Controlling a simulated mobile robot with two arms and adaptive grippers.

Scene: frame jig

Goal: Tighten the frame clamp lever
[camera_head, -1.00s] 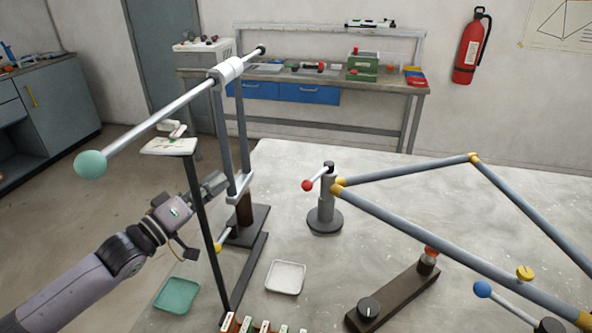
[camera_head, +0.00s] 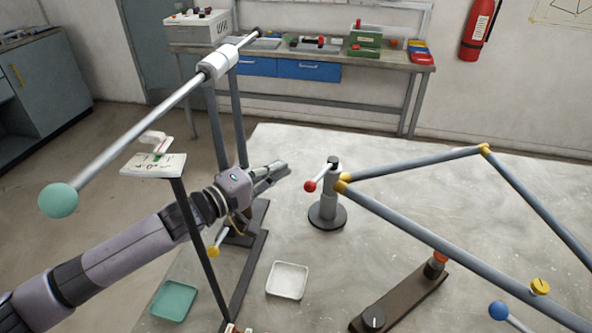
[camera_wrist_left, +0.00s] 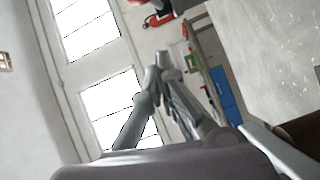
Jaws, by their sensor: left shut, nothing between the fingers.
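A grey clamp post (camera_head: 328,208) on a round base stands on the table and meets a yellow corner of the grey tube frame (camera_head: 440,241). A short lever with a red ball (camera_head: 310,186) sticks out at its top, tilted down to the left. A second lever with a blue ball (camera_head: 498,311) is at the lower right by the frame; I cannot tell which lever the task names. My left gripper (camera_head: 284,168) is shut and empty, a little left of the red ball and apart from it. Its fingers also show in the left wrist view (camera_wrist_left: 163,65). My right gripper is out of view.
A tall stand carries a long bar with a teal ball (camera_head: 58,200), just left of my gripper. A thin post with a small plate (camera_head: 153,165) stands in front of my arm. A white tray (camera_head: 287,280) and a teal tray (camera_head: 174,300) lie nearer.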

